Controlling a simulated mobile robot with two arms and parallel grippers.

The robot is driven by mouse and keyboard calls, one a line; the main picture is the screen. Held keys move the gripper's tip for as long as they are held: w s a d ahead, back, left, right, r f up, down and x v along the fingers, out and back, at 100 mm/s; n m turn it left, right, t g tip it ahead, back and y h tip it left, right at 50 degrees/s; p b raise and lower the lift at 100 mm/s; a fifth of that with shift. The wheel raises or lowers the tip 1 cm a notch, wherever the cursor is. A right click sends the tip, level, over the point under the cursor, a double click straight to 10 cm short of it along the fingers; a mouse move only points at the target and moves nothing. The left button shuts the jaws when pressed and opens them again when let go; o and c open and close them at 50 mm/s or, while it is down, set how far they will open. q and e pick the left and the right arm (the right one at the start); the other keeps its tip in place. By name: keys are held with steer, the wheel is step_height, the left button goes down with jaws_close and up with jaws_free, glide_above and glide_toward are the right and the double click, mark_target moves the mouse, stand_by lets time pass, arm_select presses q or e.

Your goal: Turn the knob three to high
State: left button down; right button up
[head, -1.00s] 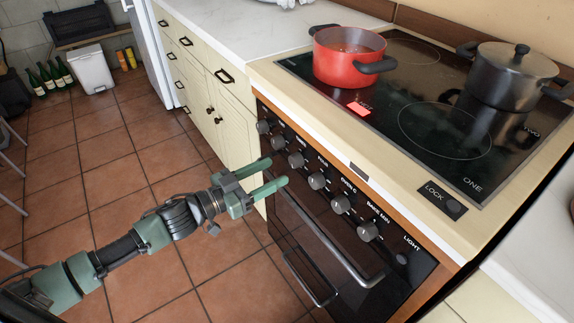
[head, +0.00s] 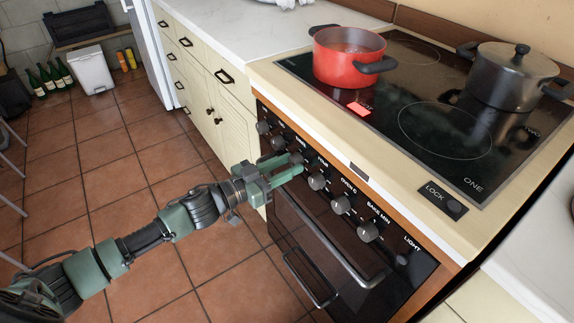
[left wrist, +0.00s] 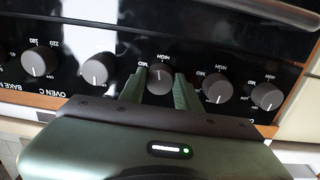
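The stove front carries a row of grey knobs. The knob third from the left (head: 297,159), taken to be knob three, is at the tips of my left gripper (head: 292,164). In the left wrist view my two green fingers (left wrist: 159,88) stand on either side of this knob (left wrist: 160,79), with a narrow gap seeming to show beside it. The fingers look open around it, not closed on it. A HIGH mark shows above the knob in that view. The knob's pointer is hard to read. My right gripper is in neither view.
Neighbouring knobs (head: 317,181) sit close on both sides. The oven handle (head: 330,247) runs below the panel. A red pot (head: 348,58) and a dark lidded pot (head: 512,76) stand on the black hob (head: 445,130). The tiled floor in front is clear.

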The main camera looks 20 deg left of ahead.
arm_select(q)
steer(key=shift+r+m+p, duration=0.1)
steer(key=shift+m+p, duration=0.4)
steer(key=shift+m, duration=1.1)
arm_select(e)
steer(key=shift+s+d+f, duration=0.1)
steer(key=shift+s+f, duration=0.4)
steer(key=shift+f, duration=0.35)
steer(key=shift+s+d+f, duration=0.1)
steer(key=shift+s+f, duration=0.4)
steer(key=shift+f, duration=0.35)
arm_select(q)
steer(key=c, duration=1)
jaws_free()
steer(key=v, duration=0.7)
steer(key=shift+s+a, duration=0.25)
steer(key=shift+s, duration=0.05)
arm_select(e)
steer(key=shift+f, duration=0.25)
